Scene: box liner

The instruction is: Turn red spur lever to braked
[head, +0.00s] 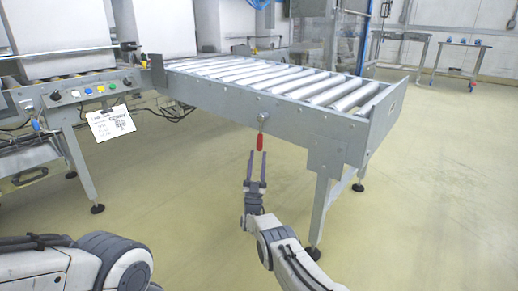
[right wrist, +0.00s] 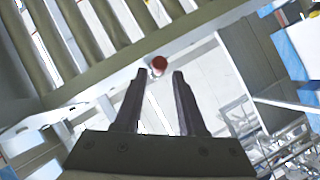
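The red spur lever (head: 259,141) hangs down from a pivot on the side rail of the roller conveyor (head: 225,99). My right gripper (head: 257,153) is open, its two fingers pointing up just below the lever's red grip. In the right wrist view the round red end of the lever (right wrist: 160,64) shows just beyond and between the fingertips of my right gripper (right wrist: 160,73). No contact with the lever is clear. My left arm (head: 75,265) shows at the lower left of the head view, but its gripper is out of view.
The conveyor's near leg (head: 320,208) stands right of my right arm. A control panel with coloured buttons (head: 85,92) and a hanging paper sign (head: 111,123) are at the left. The floor (head: 185,185) in front of the conveyor is clear.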

